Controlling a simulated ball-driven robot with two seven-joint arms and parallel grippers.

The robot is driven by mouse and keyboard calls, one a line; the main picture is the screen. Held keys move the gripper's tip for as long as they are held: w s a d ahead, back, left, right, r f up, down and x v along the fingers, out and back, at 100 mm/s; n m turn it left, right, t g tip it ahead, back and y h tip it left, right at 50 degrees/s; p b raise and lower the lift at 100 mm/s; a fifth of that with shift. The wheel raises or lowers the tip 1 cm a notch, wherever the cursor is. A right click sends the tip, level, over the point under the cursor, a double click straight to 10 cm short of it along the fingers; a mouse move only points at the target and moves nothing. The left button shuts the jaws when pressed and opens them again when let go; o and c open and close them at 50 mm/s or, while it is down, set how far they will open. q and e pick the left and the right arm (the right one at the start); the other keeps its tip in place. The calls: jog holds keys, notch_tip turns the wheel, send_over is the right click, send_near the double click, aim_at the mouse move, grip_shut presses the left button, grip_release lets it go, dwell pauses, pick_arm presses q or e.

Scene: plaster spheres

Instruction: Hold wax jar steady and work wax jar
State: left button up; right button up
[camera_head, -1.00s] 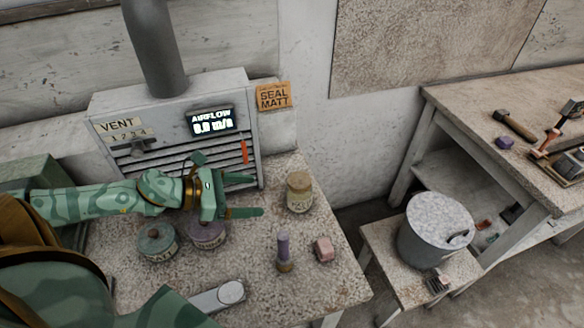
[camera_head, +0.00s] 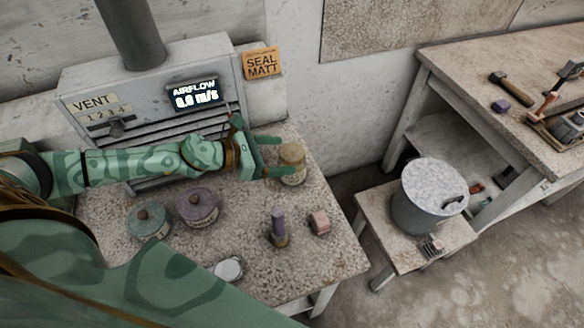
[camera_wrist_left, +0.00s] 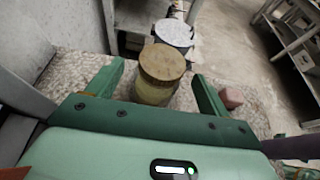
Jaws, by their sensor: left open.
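The wax jar (camera_head: 291,154) looks to be the pale yellowish jar with a round tan lid, near the back right of the speckled bench. It shows upright in the left wrist view (camera_wrist_left: 158,90). My left gripper (camera_head: 289,156) is open at the jar, its green fingers pointing right. In the left wrist view the fingers (camera_wrist_left: 158,70) lie to either side of the jar with gaps showing, so it is not gripped. The lower finger hides part of the jar in the head view. My right gripper is not in view.
A teal jar (camera_head: 148,222) and a purple jar (camera_head: 197,207) stand left on the bench. A purple-topped stick (camera_head: 278,227) and a pink block (camera_head: 319,222) stand in front. The vent box (camera_head: 150,115) rises behind. A grey bucket (camera_head: 428,200) is on a low stool right.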

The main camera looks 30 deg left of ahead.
aim_at(298, 155)
pick_arm(q)
jog(key=x, duration=0.6)
jog(key=shift+s, duration=0.1)
jog(key=c, duration=1.6)
